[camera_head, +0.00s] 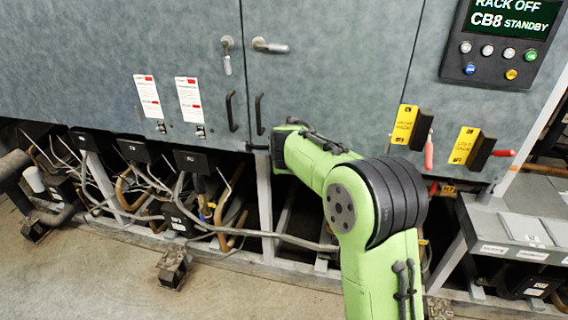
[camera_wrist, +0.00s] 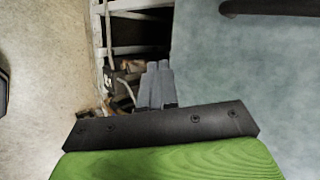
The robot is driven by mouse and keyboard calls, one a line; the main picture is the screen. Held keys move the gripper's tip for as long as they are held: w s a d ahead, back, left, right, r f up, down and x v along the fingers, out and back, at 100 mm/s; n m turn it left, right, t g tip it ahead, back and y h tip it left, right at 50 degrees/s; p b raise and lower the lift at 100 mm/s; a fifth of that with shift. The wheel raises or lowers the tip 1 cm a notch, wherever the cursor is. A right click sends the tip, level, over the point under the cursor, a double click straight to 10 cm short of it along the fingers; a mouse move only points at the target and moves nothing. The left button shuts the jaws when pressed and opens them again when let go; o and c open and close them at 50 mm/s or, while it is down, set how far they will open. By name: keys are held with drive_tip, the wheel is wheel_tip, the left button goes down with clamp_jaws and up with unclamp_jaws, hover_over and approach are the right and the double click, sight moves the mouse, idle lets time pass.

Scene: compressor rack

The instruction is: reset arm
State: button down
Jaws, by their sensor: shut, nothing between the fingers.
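My green arm rises from the lower right of the head view and bends at a dark ringed joint. Its forearm reaches up and left in front of the grey cabinet (camera_head: 330,60). My gripper is hidden in the head view, behind or beyond the forearm's far end. In the wrist view my gripper (camera_wrist: 157,68) shows as grey fingers side by side, shut with nothing between them. The fingers point towards a dark opening in the rack frame (camera_wrist: 140,38), with the grey cabinet panel at the right.
A control panel (camera_head: 505,42) reads "RACK OFF CB8 STANDBY" at upper right. Two yellow-tagged switches with red handles (camera_head: 410,127) (camera_head: 472,148) are below it. Cables and pipes (camera_head: 150,185) run under the cabinet. Bare floor (camera_head: 85,270) lies at lower left.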

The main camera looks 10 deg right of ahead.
drive_tip(key=s+r+n+g, duration=0.1)
drive_tip(key=s+r+n, duration=0.25)
drive_tip(key=s, duration=0.65)
drive_tip(key=s+r+n, duration=0.3)
drive_tip(key=s+n, duration=0.2)
drive_tip(key=s, duration=0.6)
drive_tip(key=s+f+n+g, duration=0.1)
drive_tip(key=s+f+n, duration=0.1)
drive_tip(key=s, duration=0.5)
drive_tip(key=s+f+n, duration=0.2)
drive_tip(key=s+n, duration=0.3)
drive_tip(key=s, duration=0.2)
drive_tip(key=s+f+n+g+y, duration=0.1)
drive_tip(key=s+f+n, duration=0.1)
drive_tip(key=s, duration=0.5)
drive_tip(key=shift+d+n+g+b, duration=0.3)
drive_tip(key=shift+n+b, duration=0.15)
drive_tip(key=shift+n, duration=0.4)
drive_tip(key=shift+s, duration=0.1)
